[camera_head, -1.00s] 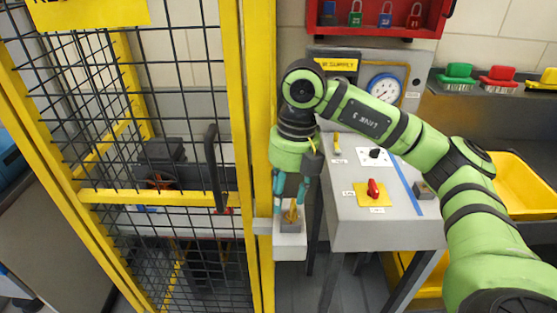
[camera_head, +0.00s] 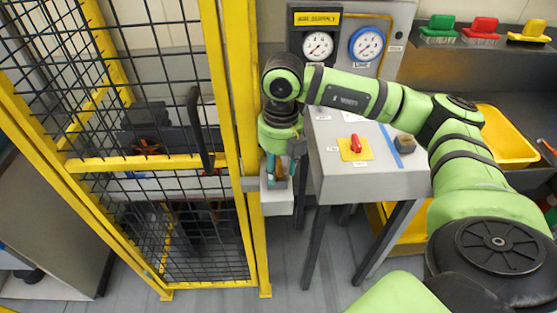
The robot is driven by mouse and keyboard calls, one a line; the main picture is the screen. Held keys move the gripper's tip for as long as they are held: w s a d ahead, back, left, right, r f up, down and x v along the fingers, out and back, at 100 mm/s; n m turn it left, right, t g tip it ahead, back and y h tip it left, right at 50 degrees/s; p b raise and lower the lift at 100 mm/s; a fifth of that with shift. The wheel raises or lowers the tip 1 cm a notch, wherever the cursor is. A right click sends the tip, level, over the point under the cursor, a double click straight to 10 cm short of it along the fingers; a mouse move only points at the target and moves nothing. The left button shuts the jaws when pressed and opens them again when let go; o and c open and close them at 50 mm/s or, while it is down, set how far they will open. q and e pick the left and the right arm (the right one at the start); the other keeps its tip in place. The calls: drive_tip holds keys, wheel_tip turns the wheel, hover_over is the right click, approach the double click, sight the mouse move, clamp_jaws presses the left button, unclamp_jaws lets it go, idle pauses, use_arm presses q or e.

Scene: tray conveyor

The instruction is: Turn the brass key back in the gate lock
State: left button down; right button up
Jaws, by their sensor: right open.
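The gate lock (camera_head: 277,199) is a pale grey box on the yellow gate post, in the middle of the head view. The brass key (camera_head: 279,171) stands in its top, small and partly hidden. My right gripper (camera_head: 278,178) points down over the lock, open, with its teal fingers on either side of the key. I cannot tell whether a finger touches it. The key's exact turn angle is hard to read. My left gripper is not in view.
The yellow-framed mesh gate (camera_head: 165,163) with a black handle (camera_head: 198,128) stands left of the lock. A grey panel table (camera_head: 365,183) with a red switch (camera_head: 356,143) and gauges is close on the right. Brushes and a yellow tub (camera_head: 508,140) are farther right.

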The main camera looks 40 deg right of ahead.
clamp_jaws()
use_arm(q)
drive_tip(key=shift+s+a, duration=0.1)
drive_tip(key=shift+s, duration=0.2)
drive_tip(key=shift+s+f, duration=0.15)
use_arm(e)
drive_tip(key=shift+f, duration=0.1)
